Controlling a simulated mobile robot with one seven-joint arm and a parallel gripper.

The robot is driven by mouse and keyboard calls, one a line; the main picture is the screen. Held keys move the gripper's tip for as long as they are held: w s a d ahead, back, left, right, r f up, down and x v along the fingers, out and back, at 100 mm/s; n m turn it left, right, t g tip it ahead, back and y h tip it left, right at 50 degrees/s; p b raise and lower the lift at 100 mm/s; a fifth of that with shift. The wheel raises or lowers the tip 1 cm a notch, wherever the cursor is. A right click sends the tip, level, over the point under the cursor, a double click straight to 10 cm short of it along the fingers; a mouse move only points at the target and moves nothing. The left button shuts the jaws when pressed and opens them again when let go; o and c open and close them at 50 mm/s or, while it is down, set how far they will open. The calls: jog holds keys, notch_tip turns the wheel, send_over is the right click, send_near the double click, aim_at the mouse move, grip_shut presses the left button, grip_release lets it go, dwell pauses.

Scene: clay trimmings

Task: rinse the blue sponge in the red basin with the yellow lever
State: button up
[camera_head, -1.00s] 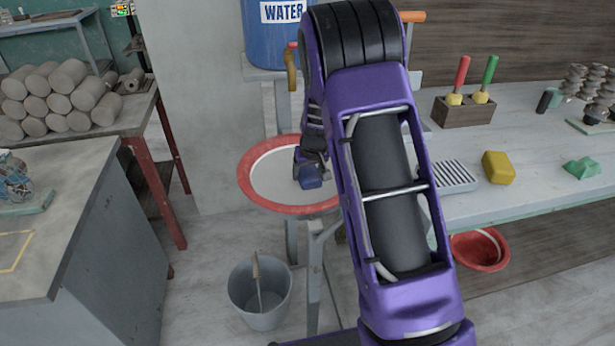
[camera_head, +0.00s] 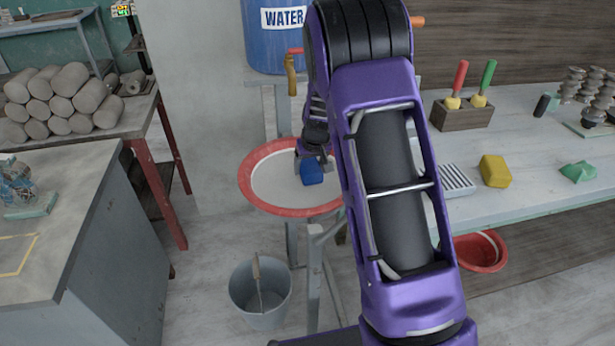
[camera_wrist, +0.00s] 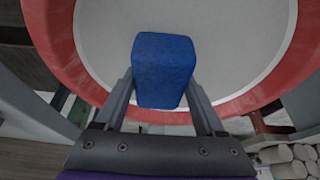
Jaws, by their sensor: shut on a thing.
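The blue sponge (camera_head: 312,172) is held by my gripper (camera_head: 314,158), which is shut on it. In the wrist view the sponge (camera_wrist: 164,70) sits between the two fingertips (camera_wrist: 160,92). The red basin (camera_head: 252,190), red-rimmed with a pale inside, stands on a stand below the water barrel. The sponge is over the basin; whether it touches the pale inside I cannot tell. The basin rim also shows in the wrist view (camera_wrist: 48,30). A tap with a red top and orange-brown body (camera_head: 291,72) shows at the barrel's foot, beside my arm. I cannot make out a yellow lever.
The blue water barrel (camera_head: 270,45) stands behind the basin. A grey bucket (camera_head: 240,300) is on the floor in front. The right bench holds a yellow block (camera_head: 495,171), a grooved grey dish (camera_head: 457,180) and a green lump (camera_head: 578,172). A second red basin (camera_head: 478,252) is under it.

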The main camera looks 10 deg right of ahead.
aim_at(309, 163)
jog(key=shift+r+p, duration=1.65)
jog(key=shift+r, duration=1.3)
jog(key=shift+s+f, duration=0.1)
